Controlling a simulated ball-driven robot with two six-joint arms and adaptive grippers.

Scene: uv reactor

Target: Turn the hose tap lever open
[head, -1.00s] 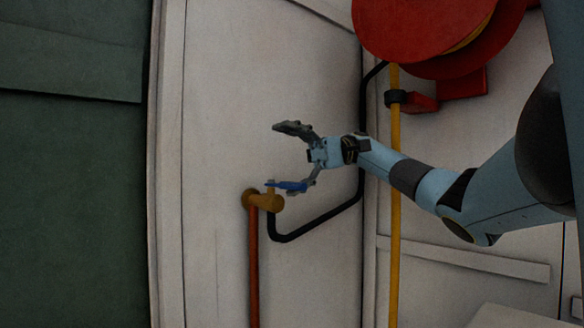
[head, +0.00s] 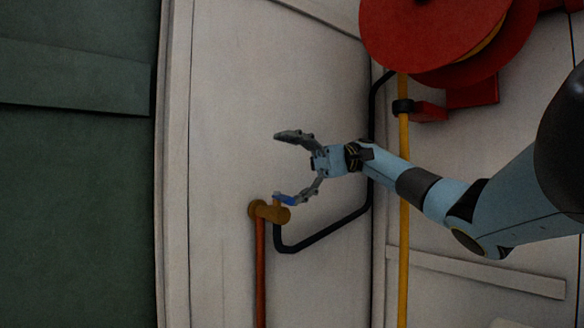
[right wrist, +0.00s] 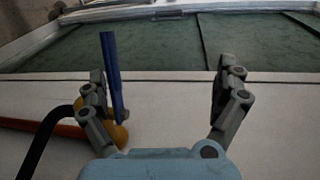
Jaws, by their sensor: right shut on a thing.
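The hose tap (head: 270,212) is a brass-yellow fitting on the white wall, on top of an orange-red pipe (head: 261,270). Its blue lever (head: 286,200) shows beside the lower finger of my right gripper (head: 281,167). In the right wrist view the lever (right wrist: 111,75) stands nearly upright against the inner side of the left finger, and the tap body (right wrist: 119,134) is partly behind that finger. My left gripper is not in view.
A black hose (head: 325,233) runs from the tap up the wall. A red hose reel (head: 435,30) hangs at the upper right, above a yellow vertical pipe (head: 404,260). A dark green panel (head: 70,200) fills the left. The white wall left of the gripper is clear.

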